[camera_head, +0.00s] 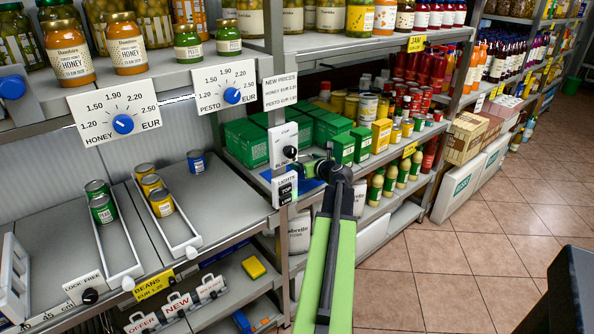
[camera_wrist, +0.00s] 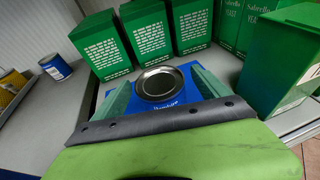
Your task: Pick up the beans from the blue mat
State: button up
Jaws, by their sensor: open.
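In the wrist view a can with a silver lid and blue label, the beans (camera_wrist: 160,84), stands upright on the blue mat (camera_wrist: 126,78). My gripper (camera_wrist: 161,77) is open, with one green finger on each side of the can. Small gaps seem to show between fingers and can; contact cannot be told. In the head view my gripper (camera_head: 312,167) is over the shelf at the mat (camera_head: 306,186), and the can is hidden there.
Green boxes (camera_wrist: 147,33) stand close behind the can, and another green box (camera_wrist: 283,60) stands close on the right. A blue can (camera_wrist: 55,67) stands farther left. In the head view a sign post with a knob (camera_head: 284,145) rises beside my gripper.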

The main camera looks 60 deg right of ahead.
aim_at(304, 158)
jog(key=shift+w+d, duration=0.1)
jog(key=shift+w, duration=0.05)
jog(key=shift+r, duration=0.1)
jog(key=shift+c, duration=1.9)
jog(key=c, duration=1.3)
notch_tip(304, 158, up, 5)
jog(key=p, duration=0.5)
jog(key=shift+c, duration=0.2)
jog(key=s+d+r+p, duration=0.1)
jog(key=s+r+p, duration=0.5)
jog(key=s, duration=0.6)
